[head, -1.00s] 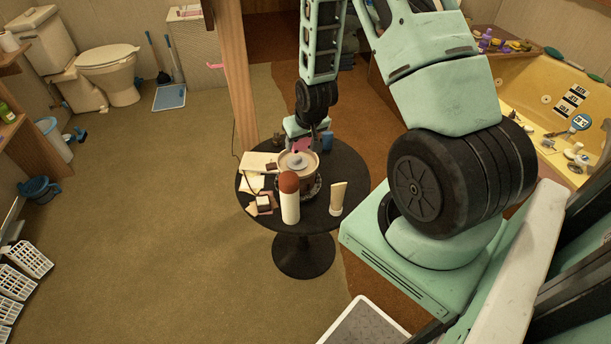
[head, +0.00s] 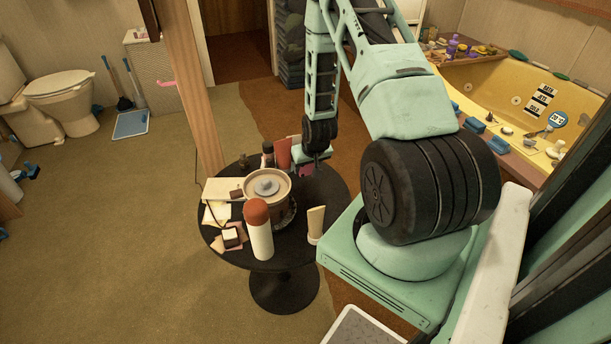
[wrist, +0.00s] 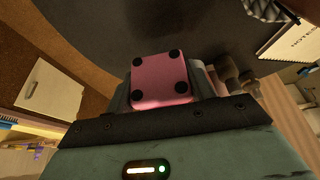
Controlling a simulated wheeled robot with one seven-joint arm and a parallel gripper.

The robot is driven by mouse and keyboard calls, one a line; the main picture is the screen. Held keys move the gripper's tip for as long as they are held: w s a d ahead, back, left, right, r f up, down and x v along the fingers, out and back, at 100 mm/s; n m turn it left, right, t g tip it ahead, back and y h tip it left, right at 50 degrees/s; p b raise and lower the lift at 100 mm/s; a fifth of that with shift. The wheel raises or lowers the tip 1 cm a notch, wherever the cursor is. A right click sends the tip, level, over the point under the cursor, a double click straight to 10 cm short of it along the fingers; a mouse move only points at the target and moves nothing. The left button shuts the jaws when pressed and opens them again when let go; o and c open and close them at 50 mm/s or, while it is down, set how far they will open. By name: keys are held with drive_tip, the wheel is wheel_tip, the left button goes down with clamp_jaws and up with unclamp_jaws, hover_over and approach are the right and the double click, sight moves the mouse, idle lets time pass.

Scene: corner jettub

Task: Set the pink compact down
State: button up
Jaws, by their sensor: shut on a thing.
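The pink compact (wrist: 160,80) is square with dark round dots near its corners in the wrist view. In the head view the pink compact (head: 306,170) shows as a small patch below my gripper (head: 312,160), at the far right side of the round black table (head: 325,190). I cannot tell whether the compact touches the tabletop.
On the table stand a round lidded pot (head: 267,188), a white bottle with a red-brown cap (head: 259,230), a cream tube (head: 316,225) and small dark bottles (head: 267,153). Papers (head: 217,212) lie at left. The table's right side looks bare. A wooden post (head: 184,80) stands behind.

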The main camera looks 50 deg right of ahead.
sight(307, 174)
drive_tip(key=shift+f, duration=1.75)
drive_tip(key=shift+f, duration=0.1)
drive_tip(key=o, duration=1.1)
drive_tip(key=shift+s+a+r, duration=0.1)
drive_tip(key=shift+r, duration=0.4)
drive_tip(key=p+v, duration=0.1)
drive_tip(key=v, duration=1)
drive_tip(key=shift+a+r, duration=0.1)
drive_tip(key=shift+r, duration=0.05)
